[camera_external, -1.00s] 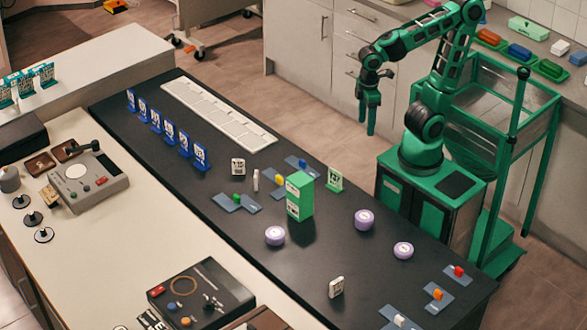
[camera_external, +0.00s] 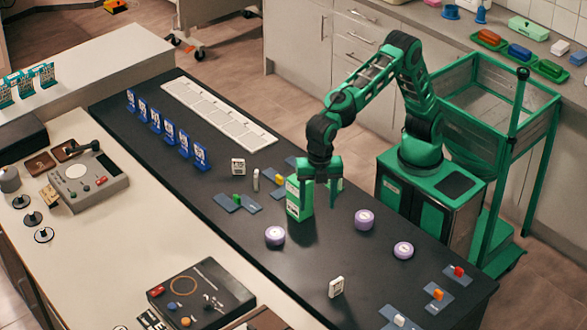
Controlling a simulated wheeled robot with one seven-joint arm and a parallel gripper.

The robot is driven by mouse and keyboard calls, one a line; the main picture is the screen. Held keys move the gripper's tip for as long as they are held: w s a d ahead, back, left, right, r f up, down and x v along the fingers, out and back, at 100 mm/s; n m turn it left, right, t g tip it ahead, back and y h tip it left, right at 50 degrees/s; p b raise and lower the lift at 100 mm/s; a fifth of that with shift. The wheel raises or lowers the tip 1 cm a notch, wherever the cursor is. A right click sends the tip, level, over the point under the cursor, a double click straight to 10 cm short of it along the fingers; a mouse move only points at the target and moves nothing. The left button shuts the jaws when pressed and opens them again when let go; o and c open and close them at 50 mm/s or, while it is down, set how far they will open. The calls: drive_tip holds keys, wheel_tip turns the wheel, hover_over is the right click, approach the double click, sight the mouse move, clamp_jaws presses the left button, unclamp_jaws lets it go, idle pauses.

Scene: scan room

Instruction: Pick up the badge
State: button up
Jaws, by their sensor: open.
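No single object is clearly marked as the badge. Small tag-like pieces stand on the dark counter: a white numbered tag (camera_external: 238,166), a white tag seen nearly edge-on (camera_external: 256,180), and another white tag (camera_external: 336,287) towards the front. A green numbered tag (camera_external: 341,184) is mostly hidden behind my gripper. My gripper (camera_external: 320,203) points down, open, low over the middle of the counter. It overlaps the upright green box (camera_external: 294,205) in this view; I cannot tell whether they touch.
Lilac round containers stand nearby, one left (camera_external: 275,236), one right (camera_external: 364,219), one farther right (camera_external: 403,250). Blue numbered stands (camera_external: 169,133) line the far left, beside a white tray (camera_external: 218,115). Blue pads with coloured blocks (camera_external: 237,203) lie around. Front middle counter is mostly clear.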

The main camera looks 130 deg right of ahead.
sight(336, 281)
drive_tip(key=w+a+f+n, duration=0.2)
drive_tip(key=a, duration=0.3)
drive_tip(key=w+a+f+n, duration=0.2)
drive_tip(key=w+a+f, duration=0.1)
drive_tip(key=a, duration=0.3)
drive_tip(key=w+a+f+n, duration=0.2)
drive_tip(key=a, duration=0.3)
drive_tip(key=shift+w+a+f, duration=0.25)
drive_tip(key=shift+a+f, duration=0.05)
wheel_tip(336, 281, down, 5)
drive_tip(key=shift+f, duration=0.1)
drive_tip(key=shift+w+a+f, duration=0.1)
drive_tip(key=shift+a+f, duration=0.05)
drive_tip(key=shift+f, duration=1.15)
drive_tip(key=shift+a+f, duration=0.1)
drive_tip(key=shift+f, duration=1.2)
drive_tip(key=c, duration=1.1)
